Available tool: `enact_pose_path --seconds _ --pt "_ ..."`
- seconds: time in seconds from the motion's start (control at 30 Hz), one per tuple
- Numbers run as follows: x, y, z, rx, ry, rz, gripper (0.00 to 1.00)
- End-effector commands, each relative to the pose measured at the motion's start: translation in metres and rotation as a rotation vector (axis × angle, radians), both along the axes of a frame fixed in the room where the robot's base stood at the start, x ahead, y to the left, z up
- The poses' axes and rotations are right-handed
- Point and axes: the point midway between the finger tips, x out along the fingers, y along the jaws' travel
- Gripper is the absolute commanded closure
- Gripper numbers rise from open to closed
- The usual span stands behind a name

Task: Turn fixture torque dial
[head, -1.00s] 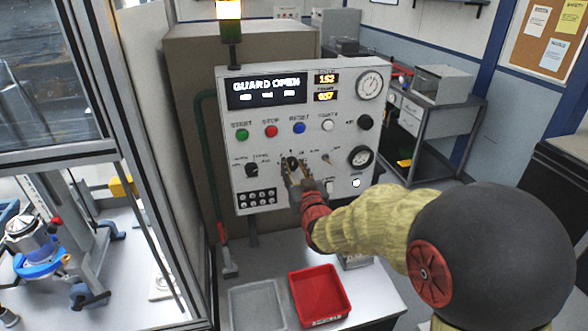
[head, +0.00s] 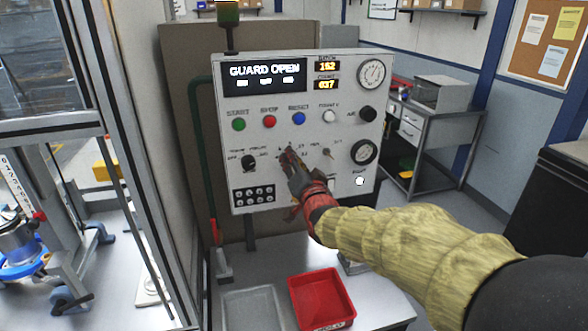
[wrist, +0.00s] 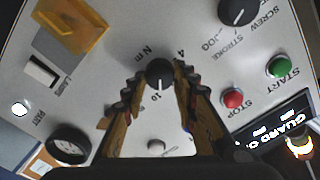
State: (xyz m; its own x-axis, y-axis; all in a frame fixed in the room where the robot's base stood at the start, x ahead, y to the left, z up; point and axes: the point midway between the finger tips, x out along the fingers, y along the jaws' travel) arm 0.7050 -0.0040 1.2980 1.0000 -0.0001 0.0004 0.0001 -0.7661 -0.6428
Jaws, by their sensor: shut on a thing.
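The torque dial (wrist: 158,75) is a round black knob with a white pointer line, set in the light grey panel. In the wrist view its line points down towards the printed 10; a 4 and "N m" are printed on its other side. My gripper (wrist: 153,80) is shut on the dial, with one ridged finger at each side of it. In the head view my gripper (head: 287,157) is at the middle of the panel, rolled so the fingers nearly overlap, and it hides the dial.
The control panel (head: 225,160) also bears start (head: 239,124), stop (head: 269,122) and reset (head: 298,119) buttons and a mode knob (head: 249,163). Its screen (head: 264,76) reads GUARD OPEN. A red tray (head: 322,300) and a grey tray (head: 262,308) lie on the bench below.

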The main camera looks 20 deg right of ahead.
Motion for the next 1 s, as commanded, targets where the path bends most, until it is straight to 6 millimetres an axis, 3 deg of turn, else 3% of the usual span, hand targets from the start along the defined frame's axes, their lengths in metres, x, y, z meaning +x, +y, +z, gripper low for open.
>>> enact_pose_path --seconds 0.7,0.73,1.0 --pt "0.0002 -0.0004 0.0000 0.088 0.000 0.000 0.97" --pt "0.0002 -0.0004 0.0000 0.088 0.000 0.000 0.71" --pt "0.0001 -0.0004 0.0000 0.087 0.000 0.000 0.56"
